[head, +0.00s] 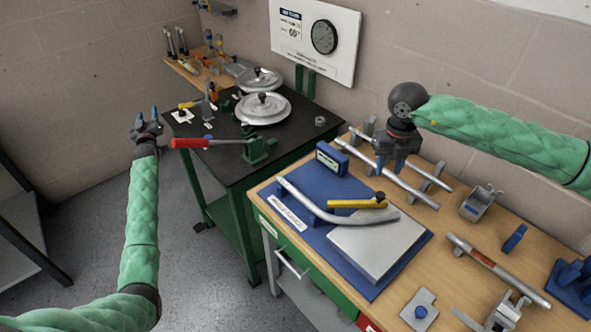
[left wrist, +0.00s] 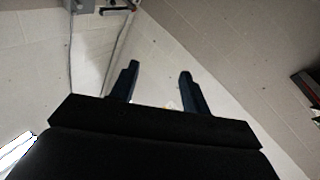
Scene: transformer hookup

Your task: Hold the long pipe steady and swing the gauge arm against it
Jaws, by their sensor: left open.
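A long straight grey pipe (head: 411,187) lies across supports at the back of the wooden bench. A bent grey pipe (head: 305,203) lies on a blue mat, its far end over a steel plate (head: 372,245). A yellow arm with a black knob (head: 345,204), which looks like the gauge arm, lies just behind the bent pipe's curved end. My right gripper (head: 383,163) points down at the straight pipe; its fingertips are hard to make out, so I cannot tell its grip. My left gripper (head: 147,121) is open and empty, raised left of the black table; its spread fingers show in the left wrist view (left wrist: 160,85).
A blue display box (head: 332,158) stands behind the bent pipe. A red-handled lever clamp (head: 258,149) sticks out from the black table (head: 225,165). Clamps, blocks and another pipe (head: 495,268) crowd the bench's right side. Open floor lies below my left arm.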

